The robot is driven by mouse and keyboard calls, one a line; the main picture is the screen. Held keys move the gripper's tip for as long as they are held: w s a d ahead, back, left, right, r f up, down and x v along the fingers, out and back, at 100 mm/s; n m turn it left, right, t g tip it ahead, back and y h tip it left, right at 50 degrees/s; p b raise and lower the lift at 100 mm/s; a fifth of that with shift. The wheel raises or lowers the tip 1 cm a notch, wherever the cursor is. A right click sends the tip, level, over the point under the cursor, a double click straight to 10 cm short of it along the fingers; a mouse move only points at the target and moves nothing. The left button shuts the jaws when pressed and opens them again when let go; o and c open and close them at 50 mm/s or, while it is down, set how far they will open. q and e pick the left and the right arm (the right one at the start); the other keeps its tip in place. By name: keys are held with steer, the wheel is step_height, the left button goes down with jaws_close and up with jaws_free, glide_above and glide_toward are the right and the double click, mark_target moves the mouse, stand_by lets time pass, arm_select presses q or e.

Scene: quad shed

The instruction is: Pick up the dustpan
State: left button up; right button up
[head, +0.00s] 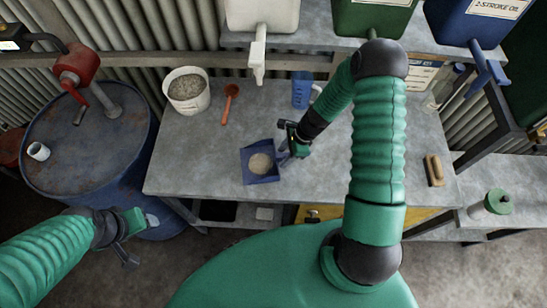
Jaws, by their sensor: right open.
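The dustpan (247,172) is a blue, square, shallow pan lying on the grey workbench, with a small pale heap (261,163) in it. My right gripper (284,148) is open at the dustpan's right edge, close above the bench. Its fingers overlap the pan's edge in the picture; I cannot tell whether they touch it, and any handle there is hidden. My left gripper (141,240) hangs at the lower left, away from the bench top, with its fingers apart and empty.
On the workbench (200,165) stand a white bucket of grey granules (187,91), an orange scoop (230,103), a blue jug (302,90) and a wooden brush (434,170). A blue drum (90,150) stands left. Containers with spouts overhang the back. The front left of the bench is clear.

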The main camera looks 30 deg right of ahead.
steer(key=shift+s+d, duration=0.1)
steer(key=shift+d, duration=0.35)
steer(key=c, duration=0.5)
steer(key=shift+d+f, duration=0.1)
steer(key=shift+d, duration=0.1)
steer(key=c, duration=0.5)
steer(key=shift+a, duration=0.4)
jaws_close()
steer(key=shift+r, duration=0.2)
